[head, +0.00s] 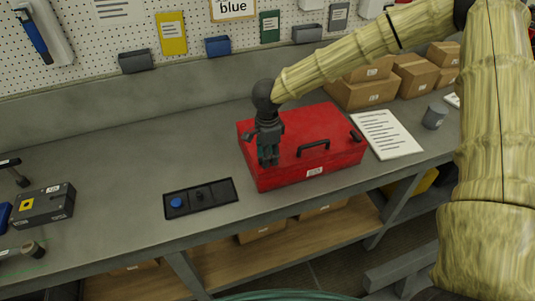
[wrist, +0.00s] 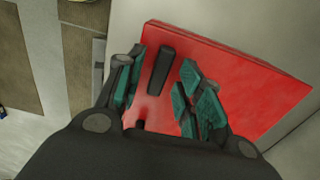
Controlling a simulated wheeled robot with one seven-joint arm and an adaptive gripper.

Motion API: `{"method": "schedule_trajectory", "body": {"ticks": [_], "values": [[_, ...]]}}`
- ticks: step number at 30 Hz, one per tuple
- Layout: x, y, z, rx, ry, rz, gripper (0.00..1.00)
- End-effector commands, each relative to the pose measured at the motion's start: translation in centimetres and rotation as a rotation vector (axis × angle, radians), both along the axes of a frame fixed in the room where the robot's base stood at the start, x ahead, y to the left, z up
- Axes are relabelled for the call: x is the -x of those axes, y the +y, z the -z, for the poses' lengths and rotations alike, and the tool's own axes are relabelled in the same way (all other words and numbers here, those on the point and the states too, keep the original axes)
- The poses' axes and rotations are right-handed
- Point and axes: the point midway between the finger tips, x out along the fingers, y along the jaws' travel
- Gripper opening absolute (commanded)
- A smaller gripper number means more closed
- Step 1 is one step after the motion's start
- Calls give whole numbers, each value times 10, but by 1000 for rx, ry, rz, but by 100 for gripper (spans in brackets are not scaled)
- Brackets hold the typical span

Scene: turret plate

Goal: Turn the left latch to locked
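The red case (head: 335,165) lies on the workbench, with a black handle (head: 313,148) and a dark right latch (head: 356,135) on it. My gripper (head: 268,163) points down over the left end of the case and hides the left latch there in the head view. In the wrist view my gripper (wrist: 158,100) is open, its teal-padded fingers apart with red lid between them. The handle (wrist: 160,70) shows ahead between the fingers. A small dark piece (wrist: 140,124), probably the left latch, shows low between the fingers, partly hidden; I cannot tell its turn or any contact.
A black tray (head: 222,198) with a blue round piece (head: 176,202) lies left of the case. A paper sheet (head: 387,134), a grey cup (head: 435,116) and cardboard boxes (head: 360,93) stand to the right and behind. The bench left of the case is mostly clear.

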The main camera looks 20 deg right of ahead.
Motion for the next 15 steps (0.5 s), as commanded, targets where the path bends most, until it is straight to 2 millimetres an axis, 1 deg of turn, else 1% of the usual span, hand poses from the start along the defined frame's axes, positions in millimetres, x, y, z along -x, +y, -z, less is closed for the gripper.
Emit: {"method": "schedule_trajectory", "body": {"ticks": [5,8,11,15], "values": [[0,0,-2,0,0,0,37],[0,0,-8,-1,-1,0,37],[-1,0,-21,-1,-3,0,37],[-1,0,-46,-1,-3,1,37]]}}
